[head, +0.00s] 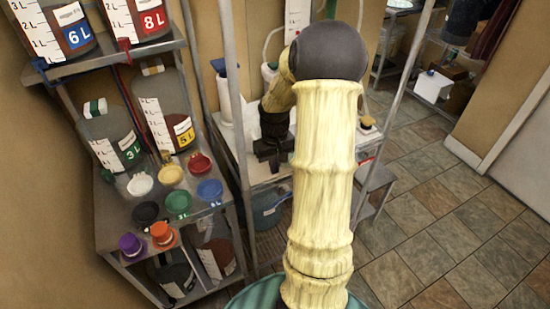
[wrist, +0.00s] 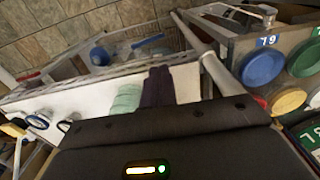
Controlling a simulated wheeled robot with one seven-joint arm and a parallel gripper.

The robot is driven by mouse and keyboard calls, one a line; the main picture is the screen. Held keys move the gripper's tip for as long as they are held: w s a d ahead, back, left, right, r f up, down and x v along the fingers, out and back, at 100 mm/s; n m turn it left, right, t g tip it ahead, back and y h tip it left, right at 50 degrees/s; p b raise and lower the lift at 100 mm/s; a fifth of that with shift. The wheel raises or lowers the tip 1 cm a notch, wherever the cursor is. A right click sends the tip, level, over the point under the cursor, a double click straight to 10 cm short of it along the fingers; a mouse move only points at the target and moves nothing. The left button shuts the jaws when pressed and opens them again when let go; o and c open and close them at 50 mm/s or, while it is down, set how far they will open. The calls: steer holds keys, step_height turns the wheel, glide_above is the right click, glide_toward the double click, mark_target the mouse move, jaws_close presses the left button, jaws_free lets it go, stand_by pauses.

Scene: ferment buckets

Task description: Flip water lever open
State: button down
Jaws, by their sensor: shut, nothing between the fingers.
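My gripper (head: 270,152) is over the white-topped table (head: 232,140) in the head view, its dark fingers close together and empty. In the wrist view the shut fingers (wrist: 158,86) point over the white surface, beside a pale green ribbed thing (wrist: 126,99); I cannot tell whether they touch. I cannot clearly pick out the water lever in either view. A small red part (head: 366,160) shows at the table's right edge, but it is too small to tell what it is. My arm hides much of the table.
A metal shelf rack (head: 105,235) with bottles and coloured lids stands to the left. A grey upright post (head: 237,95) rises between rack and table. A blue bucket (head: 268,207) sits below the table. The tiled floor (head: 440,240) at right is clear.

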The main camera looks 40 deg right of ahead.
step_height(320, 180, up, 3)
steer(key=shift+r, duration=0.2)
steer(key=shift+f, duration=0.1)
